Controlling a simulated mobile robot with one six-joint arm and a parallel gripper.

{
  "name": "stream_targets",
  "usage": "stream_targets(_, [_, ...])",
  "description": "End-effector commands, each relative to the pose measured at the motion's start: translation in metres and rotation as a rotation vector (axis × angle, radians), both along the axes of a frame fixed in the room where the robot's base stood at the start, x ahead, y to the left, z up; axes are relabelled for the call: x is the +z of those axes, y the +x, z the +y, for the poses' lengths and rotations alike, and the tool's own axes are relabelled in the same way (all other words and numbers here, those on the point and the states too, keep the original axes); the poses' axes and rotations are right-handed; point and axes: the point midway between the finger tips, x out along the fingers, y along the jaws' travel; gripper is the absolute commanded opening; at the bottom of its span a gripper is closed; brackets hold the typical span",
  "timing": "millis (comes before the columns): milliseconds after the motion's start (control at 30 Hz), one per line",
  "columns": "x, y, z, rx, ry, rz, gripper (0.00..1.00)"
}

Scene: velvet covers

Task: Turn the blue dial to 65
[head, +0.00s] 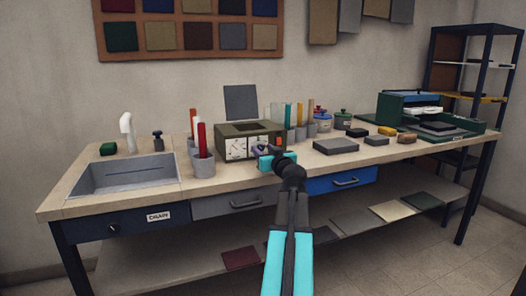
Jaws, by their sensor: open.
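An olive-green box (231,130) with a raised grey lid (241,102) stands on the bench near the middle. Its front carries pale panels with dark marks (236,149), too small to read. I cannot make out a blue dial or its setting; part of the box's front is hidden behind my gripper. My gripper (262,151), dark with cyan parts, is open in front of the right part of the box's front. I cannot tell whether it touches the box.
Grey cups with red sticks (203,165) stand left of the box, beside a sink (125,175). More cups with coloured sticks (300,130) stand to the right. Dark blocks (336,146) lie on the bench further right. A blue drawer (338,182) is below the bench top.

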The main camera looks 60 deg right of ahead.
Motion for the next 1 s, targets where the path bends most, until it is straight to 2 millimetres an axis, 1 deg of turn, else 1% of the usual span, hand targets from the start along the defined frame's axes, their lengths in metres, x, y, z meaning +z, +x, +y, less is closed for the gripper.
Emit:
stream_targets(133, [-0.0002,0.0055,-0.0042,0.0,0.0,0.0,0.42])
stream_targets(467, [-0.0002,0.0066,-0.0043,0.0,0.0,0.0,0.42])
stream_targets(500, [-0.0002,0.0066,-0.0043,0.0,0.0,0.0,0.4])
stream_targets(733, [-0.0001,0.0066,-0.0043,0.0,0.0,0.0,0.01])
stream_targets(1000, [0.0,0.0065,-0.0046,-0.001,0.026,-0.019,0.01])
